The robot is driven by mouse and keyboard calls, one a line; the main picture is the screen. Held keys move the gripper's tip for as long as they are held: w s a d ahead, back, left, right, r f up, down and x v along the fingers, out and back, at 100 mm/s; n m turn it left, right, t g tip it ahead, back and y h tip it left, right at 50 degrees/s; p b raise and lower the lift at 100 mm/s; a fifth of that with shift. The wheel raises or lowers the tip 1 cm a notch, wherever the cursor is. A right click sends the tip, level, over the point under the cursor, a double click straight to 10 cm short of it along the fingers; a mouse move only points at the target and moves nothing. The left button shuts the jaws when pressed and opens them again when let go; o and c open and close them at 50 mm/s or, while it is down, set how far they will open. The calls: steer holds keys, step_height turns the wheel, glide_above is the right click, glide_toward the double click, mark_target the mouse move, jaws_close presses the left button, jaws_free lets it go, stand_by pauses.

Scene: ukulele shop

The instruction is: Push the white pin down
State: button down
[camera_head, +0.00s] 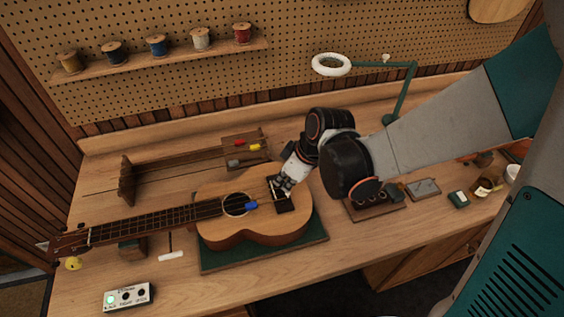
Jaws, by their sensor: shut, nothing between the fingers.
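The ukulele (215,235) lies face up on a dark green mat (312,238) on the bench, its neck pointing left. A dark bridge piece (285,207) sits on the right part of its body. My gripper (282,190) is shut and empty, tilted down over the bridge area. Whether its fingertips touch anything cannot be told. I cannot make out the white pin clearly; my gripper covers part of the bridge. A blue piece (251,204) lies on the body beside the sound hole.
A small wooden rack (127,180) stands behind the neck, near red, yellow and grey pieces. A white box with a green light (127,297) is at the front left. A holder (375,208) and small jars stand right. A green lamp (402,95) rises behind.

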step_height(320, 180, down, 2)
steer(key=b, duration=0.2)
steer(key=shift+f+b, duration=0.25)
steer(key=shift+b, duration=0.05)
steer(key=shift+r, duration=0.1)
steer(key=r+p, duration=0.1)
steer(key=a+r+p, duration=0.1)
steer(key=r, duration=0.1)
steer(key=w+r+p, duration=0.1)
steer(key=shift+a+r, duration=0.2)
step_height(320, 180, up, 8)
steer(key=p, duration=0.2)
glide_above(291, 201)
steer(key=s+d+f+m+t+h+b, duration=0.2)
steer(key=s+d+m+b, duration=0.3)
steer(key=d+m+b, duration=0.1)
steer(key=s+d+f+m+t+h+b, duration=0.1)
steer(key=s+d+f+m+t+b, duration=0.1)
steer(key=d+b, duration=0.5)
steer(key=s+d+m+t, duration=0.1)
steer(key=s+d+m, duration=0.1)
steer(key=m, duration=0.1)
steer(key=shift+s+d+f+m+h+b, duration=0.15)
steer(key=shift+s+f+m+h+b, duration=0.15)
steer(key=shift+s+m+h, duration=0.1)
